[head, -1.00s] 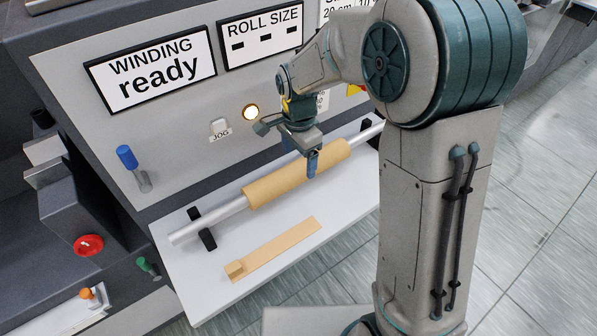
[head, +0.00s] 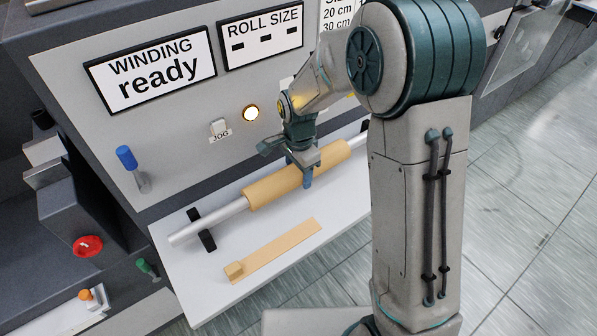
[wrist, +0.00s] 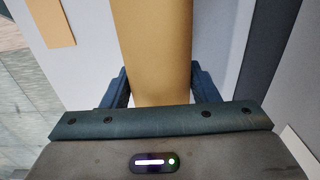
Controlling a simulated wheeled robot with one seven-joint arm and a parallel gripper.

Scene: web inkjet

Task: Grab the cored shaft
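The cored shaft is a silver bar (head: 222,216) with a tan cardboard core (head: 262,190) around its middle. It lies across dark supports on the white shelf (head: 190,268). My gripper (head: 303,178) is over the right half of the core, one finger in front of it. In the wrist view the tan core (wrist: 155,45) runs between the two blue fingers of my gripper (wrist: 160,88), one on each side and close to it. The fingers look spread; the fingertips are partly hidden by the core, so contact is unclear.
A flat tan strip with a small block at its end (head: 270,252) lies in front of the shaft. The machine panel (head: 190,165) rises close behind, with a lit button (head: 251,113) and a blue-topped lever (head: 127,158).

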